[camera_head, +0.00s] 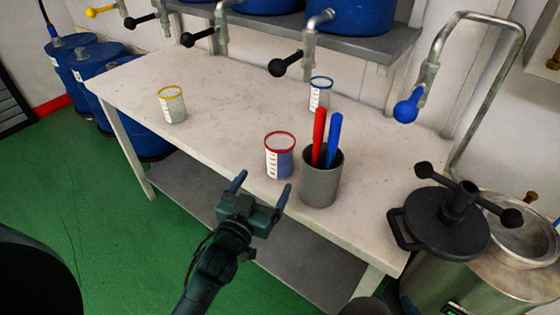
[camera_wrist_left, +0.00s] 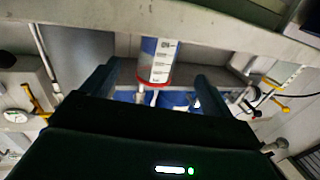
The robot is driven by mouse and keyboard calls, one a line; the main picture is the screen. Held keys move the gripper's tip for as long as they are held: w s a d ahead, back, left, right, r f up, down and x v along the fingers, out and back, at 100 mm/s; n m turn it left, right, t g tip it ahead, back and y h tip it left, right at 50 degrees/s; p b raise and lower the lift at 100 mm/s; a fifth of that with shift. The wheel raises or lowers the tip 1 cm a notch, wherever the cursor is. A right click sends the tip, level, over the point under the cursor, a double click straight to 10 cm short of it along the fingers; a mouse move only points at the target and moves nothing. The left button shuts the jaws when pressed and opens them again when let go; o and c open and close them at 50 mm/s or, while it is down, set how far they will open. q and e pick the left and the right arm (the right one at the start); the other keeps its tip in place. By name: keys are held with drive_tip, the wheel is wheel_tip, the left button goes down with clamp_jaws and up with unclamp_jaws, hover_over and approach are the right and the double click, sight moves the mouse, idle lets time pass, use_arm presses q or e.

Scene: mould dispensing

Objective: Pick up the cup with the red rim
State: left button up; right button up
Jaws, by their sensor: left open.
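The cup with the red rim (camera_head: 279,160) stands upright on the table near its front edge, with bluish contents and white markings on its side. In the left wrist view the same cup (camera_wrist_left: 159,58) appears upside down, framed between the fingers. My left gripper (camera_head: 262,188) is open and empty, just in front of the table edge and short of the cup. Its two fingers also show in the left wrist view (camera_wrist_left: 154,82), one on each side of the cup. My right gripper is not in view.
A grey holder (camera_head: 321,184) with a red and a blue stick stands close to the cup's right. A yellow-rimmed cup (camera_head: 172,108) and a blue-rimmed cup (camera_head: 320,94) stand farther back on the table (camera_head: 225,110). A metal pot (camera_head: 480,280) is at right.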

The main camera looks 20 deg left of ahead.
sight(274, 167)
use_arm(q)
drive_tip(key=w, duration=0.5)
drive_tip(key=shift+d, duration=0.25)
drive_tip(key=shift+w+d+r, duration=0.15)
drive_tip(key=shift+w, duration=1.15)
drive_tip(key=shift+w+d+r, duration=0.1)
drive_tip(key=shift+w+d, duration=0.05)
drive_tip(key=shift+w, duration=1.1)
drive_tip(key=shift+c, duration=0.5)
drive_tip(key=c, duration=1.1)
